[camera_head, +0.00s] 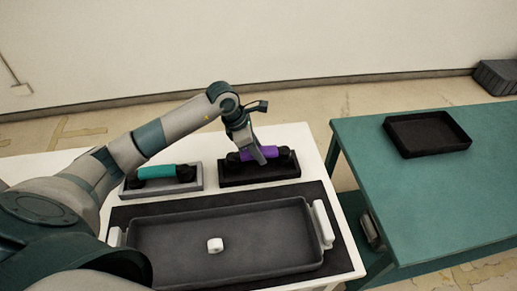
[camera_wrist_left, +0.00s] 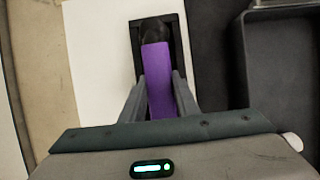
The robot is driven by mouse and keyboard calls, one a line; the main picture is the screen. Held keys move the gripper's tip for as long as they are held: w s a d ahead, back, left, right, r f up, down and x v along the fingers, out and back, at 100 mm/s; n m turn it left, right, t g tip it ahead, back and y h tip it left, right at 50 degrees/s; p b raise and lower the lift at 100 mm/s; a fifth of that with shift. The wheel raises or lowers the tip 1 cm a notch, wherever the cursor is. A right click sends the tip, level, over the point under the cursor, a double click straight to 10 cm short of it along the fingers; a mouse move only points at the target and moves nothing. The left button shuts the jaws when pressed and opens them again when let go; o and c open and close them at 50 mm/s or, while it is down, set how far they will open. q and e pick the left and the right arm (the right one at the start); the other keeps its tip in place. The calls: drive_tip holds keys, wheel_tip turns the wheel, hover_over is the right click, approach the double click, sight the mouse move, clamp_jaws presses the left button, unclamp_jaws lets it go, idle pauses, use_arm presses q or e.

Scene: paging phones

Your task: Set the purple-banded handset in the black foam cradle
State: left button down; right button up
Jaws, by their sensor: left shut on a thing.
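The purple-banded handset (camera_head: 279,153) is at the black foam cradle (camera_head: 260,177) on the white table. My left gripper (camera_head: 262,157) is shut on its purple band from above. In the left wrist view the purple band (camera_wrist_left: 157,75) runs between the two fingers (camera_wrist_left: 160,100), and a black end of the handset shows over the dark cradle (camera_wrist_left: 138,40). The handset looks lined up with the cradle. Whether it rests fully in it or sits slightly above, I cannot tell. My right gripper is not in view.
A teal-banded handset (camera_head: 158,172) lies in a grey cradle (camera_head: 197,185) to the left. In front, a dark grey tray (camera_head: 170,247) with white handles holds a small white object (camera_head: 215,245). A green table (camera_head: 430,200) with a black tray (camera_head: 456,149) stands at right.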

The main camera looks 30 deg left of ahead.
use_arm(q)
drive_tip(key=shift+f+b, duration=0.35)
drive_tip(key=shift+f, duration=0.6)
drive_tip(key=shift+b, duration=0.55)
idle(1.2)
drive_tip(key=shift+f+b, duration=0.55)
drive_tip(key=shift+f, duration=0.05)
drive_tip(key=c, duration=1.6)
unclamp_jaws()
drive_tip(key=shift+c, duration=0.2)
drive_tip(key=shift+r, duration=0.15)
drive_tip(key=shift+p+v, duration=1.35)
drive_tip(key=shift+v, duration=1.4)
drive_tip(key=shift+p+v, duration=0.95)
drive_tip(key=shift+v, duration=1.7)
